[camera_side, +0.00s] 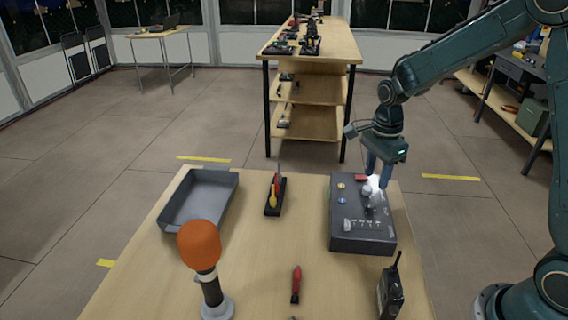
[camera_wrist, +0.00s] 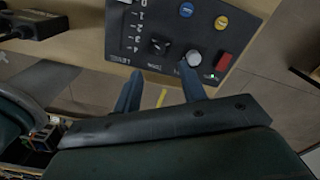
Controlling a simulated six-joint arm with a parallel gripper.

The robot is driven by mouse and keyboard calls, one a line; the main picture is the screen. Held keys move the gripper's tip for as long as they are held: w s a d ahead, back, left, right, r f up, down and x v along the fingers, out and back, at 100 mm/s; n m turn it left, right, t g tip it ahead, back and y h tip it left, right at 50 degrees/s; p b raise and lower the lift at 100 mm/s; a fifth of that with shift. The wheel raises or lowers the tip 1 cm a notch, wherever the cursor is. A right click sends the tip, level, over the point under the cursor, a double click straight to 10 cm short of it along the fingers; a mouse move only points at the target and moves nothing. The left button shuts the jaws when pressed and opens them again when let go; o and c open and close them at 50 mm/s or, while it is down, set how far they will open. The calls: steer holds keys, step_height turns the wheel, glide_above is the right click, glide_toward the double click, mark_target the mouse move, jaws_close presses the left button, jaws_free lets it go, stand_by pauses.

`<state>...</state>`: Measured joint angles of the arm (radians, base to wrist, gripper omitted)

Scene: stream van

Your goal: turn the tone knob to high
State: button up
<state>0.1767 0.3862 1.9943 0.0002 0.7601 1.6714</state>
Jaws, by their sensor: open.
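A dark control box (camera_side: 345,238) lies on the table at the right; its panel (camera_wrist: 205,40) fills the top of the wrist view. The panel carries a black knob (camera_wrist: 160,46) and a pale silver knob (camera_wrist: 194,59) side by side. My gripper (camera_side: 374,183) points down over the far part of the box. In the wrist view my gripper (camera_wrist: 158,84) is open and empty, with its right finger close to the silver knob. I cannot tell whether it touches.
Blue (camera_wrist: 186,9) and yellow (camera_wrist: 221,22) buttons and a red switch (camera_wrist: 223,62) are close by. A grey tray (camera_side: 198,200), tool holder (camera_side: 275,197), orange-topped microphone (camera_side: 200,246), red tool (camera_side: 296,284) and radio (camera_side: 391,292) occupy the table (camera_side: 252,260).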

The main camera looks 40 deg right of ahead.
steer(key=shift+r, duration=2.45)
steer(key=s+a+r+n+t, duration=0.2)
steer(key=s+r+n, duration=0.3)
steer(key=s+n, duration=0.5)
steer(key=s+a+r+n+t, duration=0.3)
steer(key=s+a+r+n, duration=0.2)
steer(key=s+n, duration=0.6)
steer(key=shift+s+r+t, duration=0.3)
steer(key=shift+s+r, duration=0.1)
steer(key=shift+r, duration=0.25)
